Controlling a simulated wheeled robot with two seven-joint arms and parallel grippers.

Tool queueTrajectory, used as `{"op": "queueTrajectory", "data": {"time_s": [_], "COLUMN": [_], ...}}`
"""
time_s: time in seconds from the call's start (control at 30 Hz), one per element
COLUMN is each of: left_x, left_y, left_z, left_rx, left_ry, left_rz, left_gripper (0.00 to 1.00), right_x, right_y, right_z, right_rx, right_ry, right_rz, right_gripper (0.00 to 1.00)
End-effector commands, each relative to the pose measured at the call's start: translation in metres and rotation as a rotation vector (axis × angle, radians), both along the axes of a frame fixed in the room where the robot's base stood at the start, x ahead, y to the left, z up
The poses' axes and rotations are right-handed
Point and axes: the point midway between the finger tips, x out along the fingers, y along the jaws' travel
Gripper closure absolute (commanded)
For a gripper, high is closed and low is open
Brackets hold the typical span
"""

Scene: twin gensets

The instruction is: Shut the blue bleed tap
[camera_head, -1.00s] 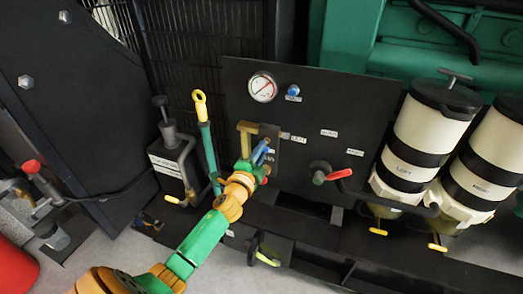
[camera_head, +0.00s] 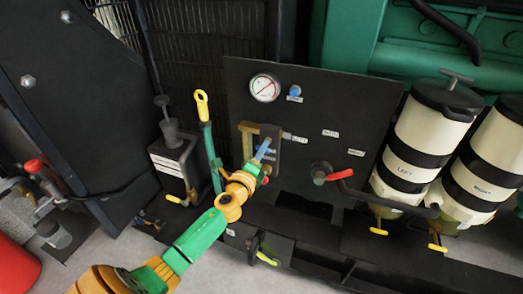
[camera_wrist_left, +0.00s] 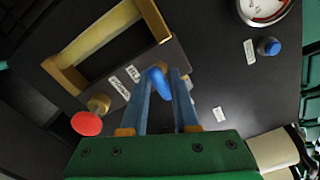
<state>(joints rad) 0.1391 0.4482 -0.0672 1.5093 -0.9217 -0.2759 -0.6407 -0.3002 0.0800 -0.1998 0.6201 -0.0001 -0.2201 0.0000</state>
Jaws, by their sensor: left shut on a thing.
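The blue bleed tap (camera_wrist_left: 158,82) shows in the left wrist view as a short bright blue lever on the dark panel. It sits between the two blue-grey fingers of my left gripper (camera_wrist_left: 163,80), which is shut on it. In the head view my left gripper (camera_head: 261,158) is at the lower left of the panel, and the fingers and wrist largely hide the tap. My right gripper is not in view.
On the panel (camera_head: 300,150) are a gauge (camera_head: 265,87), a blue button (camera_head: 295,90) and a red-handled valve (camera_head: 337,175). A yellow frame (camera_wrist_left: 100,45) and a red knob (camera_wrist_left: 86,123) are close to the left gripper. Two filter canisters (camera_head: 425,135) stand right.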

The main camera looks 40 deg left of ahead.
Motion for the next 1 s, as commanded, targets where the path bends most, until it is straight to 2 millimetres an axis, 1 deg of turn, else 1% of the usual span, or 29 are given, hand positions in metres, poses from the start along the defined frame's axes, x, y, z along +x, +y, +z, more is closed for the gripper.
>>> {"op": "queueTrajectory", "data": {"time_s": [0.53,0.57,0.6,0.63,0.67,0.93,1.0], "left_x": [0.0001,0.0001,0.0001,0.0001,0.0001,-0.0005,-0.0052], "left_y": [-0.0005,-0.0005,-0.0005,-0.0005,-0.0005,-0.0005,-0.0016], "left_z": [-0.0001,-0.0001,0.0000,0.0000,0.0000,0.0001,-0.0003], "left_rx": [0.028,0.028,0.028,0.027,0.027,0.025,0.025], "left_ry": [0.006,0.006,0.006,0.006,0.006,0.006,0.007], "left_rz": [-0.001,-0.001,-0.001,-0.001,-0.001,-0.001,-0.001], "left_gripper": [1.00,0.68,0.58,0.49,0.47,0.47,0.47], "right_x": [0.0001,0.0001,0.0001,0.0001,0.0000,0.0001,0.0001], "right_y": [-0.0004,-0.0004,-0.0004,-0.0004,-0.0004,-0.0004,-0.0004], "right_z": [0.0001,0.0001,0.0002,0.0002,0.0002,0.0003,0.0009], "right_rx": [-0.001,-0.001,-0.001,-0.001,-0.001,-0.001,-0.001], "right_ry": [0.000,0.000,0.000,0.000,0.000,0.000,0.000], "right_rz": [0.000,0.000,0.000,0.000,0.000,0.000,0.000], "right_gripper": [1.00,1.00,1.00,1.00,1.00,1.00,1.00]}}
